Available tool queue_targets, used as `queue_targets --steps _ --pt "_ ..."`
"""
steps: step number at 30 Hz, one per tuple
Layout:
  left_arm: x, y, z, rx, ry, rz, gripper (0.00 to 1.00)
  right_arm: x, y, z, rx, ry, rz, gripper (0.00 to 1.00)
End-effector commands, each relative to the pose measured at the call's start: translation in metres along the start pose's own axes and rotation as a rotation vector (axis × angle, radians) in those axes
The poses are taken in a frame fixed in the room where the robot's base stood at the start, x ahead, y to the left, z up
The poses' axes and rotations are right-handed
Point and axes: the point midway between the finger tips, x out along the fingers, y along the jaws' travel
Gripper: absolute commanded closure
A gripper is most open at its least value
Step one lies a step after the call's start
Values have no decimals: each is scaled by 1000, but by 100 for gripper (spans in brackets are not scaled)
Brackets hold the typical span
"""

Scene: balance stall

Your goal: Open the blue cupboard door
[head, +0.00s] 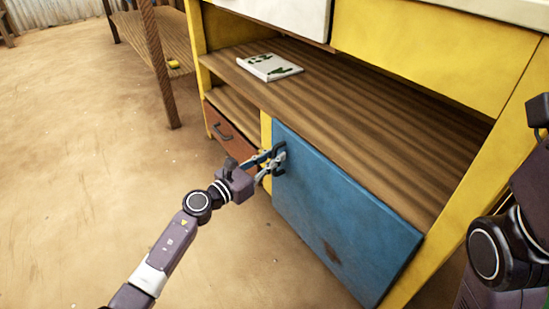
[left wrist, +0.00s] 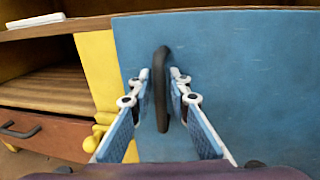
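The blue cupboard door (head: 340,215) is the lower front panel of a yellow stall and looks closed. Its dark upright handle (left wrist: 162,90) is near the door's left edge. My left gripper (head: 277,161) is at this handle. In the left wrist view its two fingers (left wrist: 160,76) stand one on each side of the handle, with small gaps showing between fingertips and handle. The handle is partly hidden by the fingers in the head view. Of my right arm only links show at the right edge of the head view; its gripper is not seen.
Left of the door is a brown drawer (head: 229,133) with a dark handle. A wooden shelf (head: 345,110) above holds a white book-like item (head: 269,67). A wooden post (head: 154,65) stands further left. The sandy floor (head: 85,160) at left is clear.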

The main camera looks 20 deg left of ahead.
Motion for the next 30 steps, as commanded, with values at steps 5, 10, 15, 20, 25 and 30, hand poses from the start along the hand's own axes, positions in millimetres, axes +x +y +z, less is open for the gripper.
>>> queue_targets --steps 5,10,15,20,25,30 --pt "4 0 0 0 1 1 83 0 0 0 0 0 -1 100" --pt "4 0 0 0 0 1 85 0 0 0 0 0 -1 100" --pt "4 0 0 0 0 1 100 0 0 0 0 1 -1 100" --pt "4 0 0 0 0 1 100 1 0 -1 0 2 -1 100" --pt "4 0 0 0 0 0 100 1 0 -1 0 3 -1 100" --pt "8 -2 0 0 0 2 100 1 0 -1 0 3 -1 100"
